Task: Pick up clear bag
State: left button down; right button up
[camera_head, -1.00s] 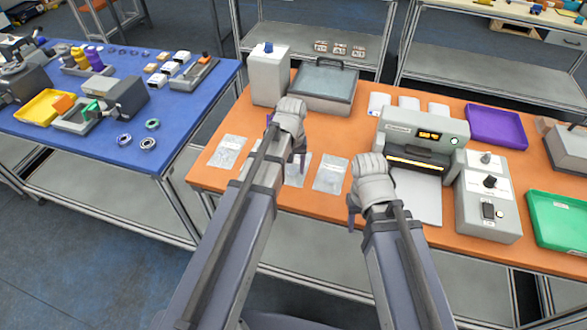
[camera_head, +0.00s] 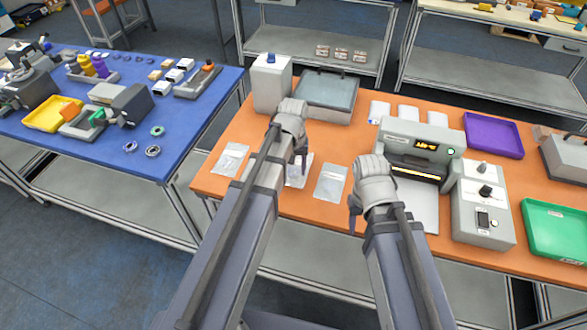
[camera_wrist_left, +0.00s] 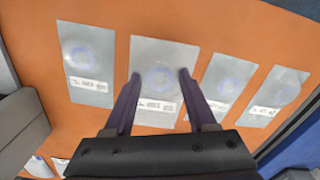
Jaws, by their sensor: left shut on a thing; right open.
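Several clear bags, flat and labelled, lie in a row along the front left of the orange table (camera_head: 262,203). My left gripper (camera_head: 303,163) is low over the clear bag second from the right (camera_head: 297,180) in the head view. The left wrist view shows my left gripper (camera_wrist_left: 157,80) shut on this clear bag (camera_wrist_left: 164,52), its fingers on either side of the round thing inside. The bag still looks flat on the table. My right gripper (camera_head: 353,212) is open and empty, to the right of the rightmost bag (camera_head: 331,183).
A grey machine with a lit display (camera_head: 420,145) and a grey control box (camera_head: 482,212) stand to the right of my right gripper. A purple tray (camera_head: 493,135) and a green tray (camera_head: 556,230) lie further right. A lidded grey case (camera_head: 326,92) stands behind the bags.

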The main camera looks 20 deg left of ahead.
aim_at(294, 172)
pick_arm(q)
notch_tip(294, 172, up, 6)
jog(key=p, duration=0.5)
jog(key=shift+r, duration=0.25)
notch_tip(294, 172, down, 4)
jog(key=b, duration=0.3)
jog(key=shift+b, duration=0.3)
jog(key=shift+r, duration=0.15)
pick_arm(e)
notch_tip(294, 172, up, 3)
jog(key=shift+f, duration=0.1)
